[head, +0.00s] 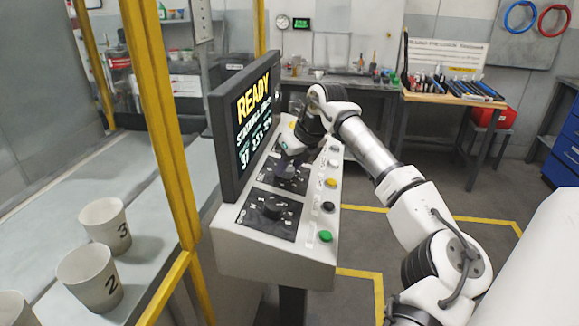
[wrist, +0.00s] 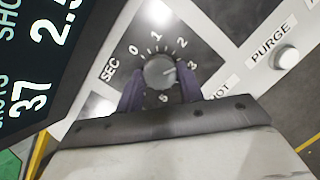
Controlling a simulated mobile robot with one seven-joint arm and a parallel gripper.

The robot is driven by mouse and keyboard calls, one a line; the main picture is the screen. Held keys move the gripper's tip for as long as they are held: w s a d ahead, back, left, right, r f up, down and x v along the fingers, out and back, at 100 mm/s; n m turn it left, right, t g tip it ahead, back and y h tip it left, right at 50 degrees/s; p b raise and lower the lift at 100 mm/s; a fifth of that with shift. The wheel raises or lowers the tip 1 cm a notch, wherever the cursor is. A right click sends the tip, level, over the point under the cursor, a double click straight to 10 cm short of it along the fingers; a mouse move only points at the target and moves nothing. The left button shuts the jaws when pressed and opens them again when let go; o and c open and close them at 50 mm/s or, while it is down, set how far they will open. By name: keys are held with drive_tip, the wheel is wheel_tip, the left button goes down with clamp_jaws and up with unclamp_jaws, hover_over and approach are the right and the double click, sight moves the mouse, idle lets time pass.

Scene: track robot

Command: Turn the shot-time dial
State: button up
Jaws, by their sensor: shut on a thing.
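The shot-time dial (wrist: 160,70) is a round dark knob with a "SEC" label and numbers around it. Its light pointer mark faces right, toward between 2 and 3. My gripper (wrist: 160,78) has one dark finger on each side of the knob and is shut on it. In the head view my gripper (head: 287,163) reaches down to the upper dial plate (head: 300,184) on the sloped console and hides most of the knob.
A second black dial (head: 270,207) sits lower on the console (head: 275,253). Coloured buttons, including a green one (head: 325,236), line its right edge. A screen (head: 248,120) reading "READY" stands along the left. A yellow post (head: 160,120) and numbered cups (head: 90,277) are farther left.

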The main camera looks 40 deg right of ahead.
drive_tip(key=n, duration=0.3)
drive_tip(key=n+y, duration=0.1)
drive_tip(key=n, duration=0.1)
drive_tip(key=shift+d+r+n+y, duration=0.1)
drive_tip(key=shift+d+n+y, duration=0.1)
drive_tip(key=shift+n+y, duration=0.15)
drive_tip(key=shift+d+n+y+p, duration=0.1)
drive_tip(key=shift+n+y+p, duration=0.55)
drive_tip(key=shift+n, duration=1.7)
drive_tip(key=shift+h, duration=0.3)
drive_tip(key=o, duration=1)
drive_tip(key=shift+g, duration=0.3)
drive_tip(key=b+v, duration=0.1)
drive_tip(key=v, duration=1.2)
drive_tip(key=shift+s+d+r, duration=0.2)
drive_tip(key=shift+r, duration=0.05)
drive_tip(key=shift+d, duration=0.1)
